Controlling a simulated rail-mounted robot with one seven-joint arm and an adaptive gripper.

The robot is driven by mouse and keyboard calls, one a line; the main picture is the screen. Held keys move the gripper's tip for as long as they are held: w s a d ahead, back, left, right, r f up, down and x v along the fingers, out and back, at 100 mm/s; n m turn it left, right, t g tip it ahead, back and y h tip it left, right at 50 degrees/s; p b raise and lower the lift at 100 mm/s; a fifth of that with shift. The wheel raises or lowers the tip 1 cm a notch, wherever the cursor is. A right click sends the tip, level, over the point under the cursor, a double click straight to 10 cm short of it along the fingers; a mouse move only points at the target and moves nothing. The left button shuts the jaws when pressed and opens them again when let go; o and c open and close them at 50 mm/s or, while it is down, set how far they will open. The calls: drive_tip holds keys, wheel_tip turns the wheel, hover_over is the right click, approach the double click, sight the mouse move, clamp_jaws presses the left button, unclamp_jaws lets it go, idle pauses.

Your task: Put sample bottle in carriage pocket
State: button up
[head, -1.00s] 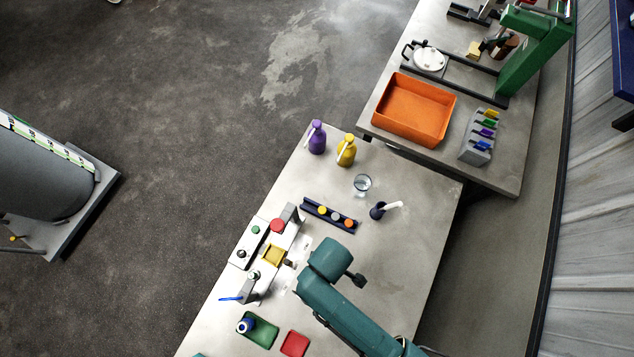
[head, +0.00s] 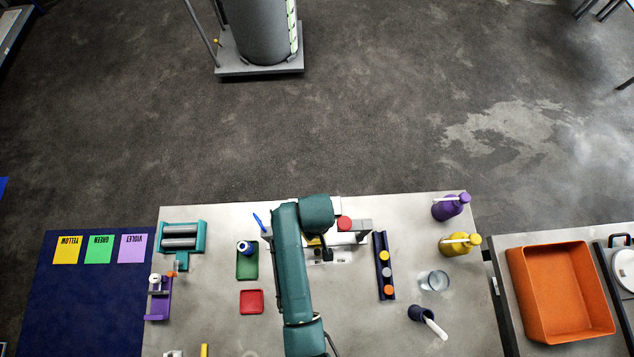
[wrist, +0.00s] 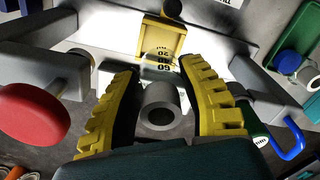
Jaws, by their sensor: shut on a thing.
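In the wrist view my gripper (wrist: 160,100) has its yellow fingers on either side of a grey hollow cylinder (wrist: 161,112), shut on it. A yellow block (wrist: 160,38) with a printed label, apparently the carriage, sits just beyond the cylinder on the grey device (wrist: 95,25). Whether the cylinder joins the block, I cannot tell. What looks like the sample bottle, white with a blue cap (head: 245,247), stands in the green tray (head: 247,268). It also shows at the right of the wrist view (wrist: 288,64), apart from my gripper. In the head view my arm hides the gripper and much of the device.
A red knob (head: 344,223) stands on the device, close to my left finger in the wrist view. A blue hook (wrist: 292,140) is at its right. A dark rack (head: 384,265) with coloured caps and a red tray (head: 251,301) flank the arm.

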wheel_tip(320, 180, down, 7)
drive_tip(key=shift+b, duration=0.5)
drive_tip(key=shift+f, duration=0.15)
drive_tip(key=o, duration=1.1)
